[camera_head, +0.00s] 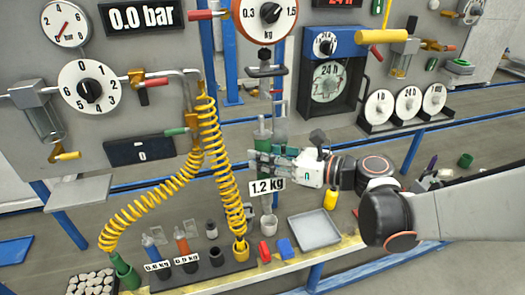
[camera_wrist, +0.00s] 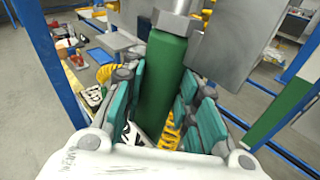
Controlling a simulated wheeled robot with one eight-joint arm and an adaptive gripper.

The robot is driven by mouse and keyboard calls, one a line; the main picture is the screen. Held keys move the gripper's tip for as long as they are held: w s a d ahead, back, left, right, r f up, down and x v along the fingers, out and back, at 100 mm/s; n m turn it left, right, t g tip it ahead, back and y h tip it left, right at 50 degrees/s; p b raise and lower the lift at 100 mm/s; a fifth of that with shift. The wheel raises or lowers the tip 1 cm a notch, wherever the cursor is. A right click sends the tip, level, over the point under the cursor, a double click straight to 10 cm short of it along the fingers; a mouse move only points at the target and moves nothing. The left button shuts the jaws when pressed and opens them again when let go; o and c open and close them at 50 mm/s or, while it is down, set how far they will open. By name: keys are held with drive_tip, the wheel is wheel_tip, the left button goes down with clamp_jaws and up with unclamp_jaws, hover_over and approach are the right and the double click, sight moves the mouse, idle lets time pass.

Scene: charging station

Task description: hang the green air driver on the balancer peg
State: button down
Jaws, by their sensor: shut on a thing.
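The green air driver (camera_head: 264,133) is upright in the head view, with a 1.2 kg label (camera_head: 267,187) in front of its lower part. My gripper (camera_head: 262,158) comes from the right and is shut on its green body. In the wrist view the green body (camera_wrist: 163,85) stands between the teal pads of my gripper (camera_wrist: 160,112), under a grey metal collar (camera_wrist: 177,22). The balancer (camera_head: 265,17) is an orange-rimmed dial marked 0.3 to 1.5 kg. Its dark peg fitting (camera_head: 265,70) is above the driver. I cannot tell whether they touch.
Yellow coiled hoses (camera_head: 208,120) hang left of the driver. Below are a blue driver (camera_head: 151,246), an orange driver (camera_head: 182,241), a light cup (camera_head: 266,224), red and blue blocks, and a grey tray (camera_head: 314,230). A timer box (camera_head: 328,75) is right of the balancer.

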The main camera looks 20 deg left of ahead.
drive_tip(key=w+a+f+b, duration=0.1)
drive_tip(key=w+a, duration=0.3)
drive_tip(key=w, duration=0.4)
drive_tip(key=shift+a+f, duration=0.25)
drive_tip(key=shift+a, duration=0.1)
idle(1.4)
drive_tip(key=shift+w, duration=0.15)
idle(0.6)
drive_tip(key=c, duration=1.2)
unclamp_jaws()
drive_tip(key=shift+f, duration=0.15)
